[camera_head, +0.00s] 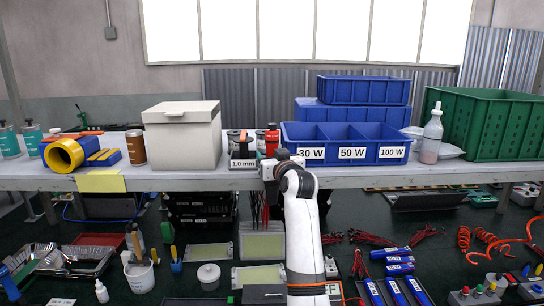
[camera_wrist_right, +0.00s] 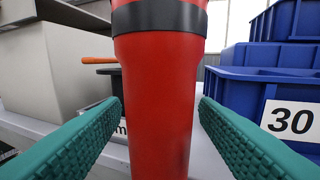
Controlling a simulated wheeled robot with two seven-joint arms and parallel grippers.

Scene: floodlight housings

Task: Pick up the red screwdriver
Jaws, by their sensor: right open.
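A red upright body with a black band, which I take to be the red screwdriver (camera_head: 271,139), stands at the front of the workbench, just left of the blue divided bin. In the right wrist view the red screwdriver (camera_wrist_right: 160,95) fills the middle, and its top and bottom run out of the picture. My right gripper (camera_head: 270,166) is at the bench's front edge. In the wrist view the green pads of the right gripper (camera_wrist_right: 160,108) are open on either side of it, with a gap on both sides. My left gripper is not in view.
The blue divided bin (camera_head: 345,136), labelled 30 W, 50 W and 100 W, stands close on the right. A 1.0 mm block (camera_head: 243,161) with an orange-handled tool (camera_wrist_right: 97,60) is close on the left. A white box (camera_head: 183,138) stands farther left on the bench (camera_head: 250,181).

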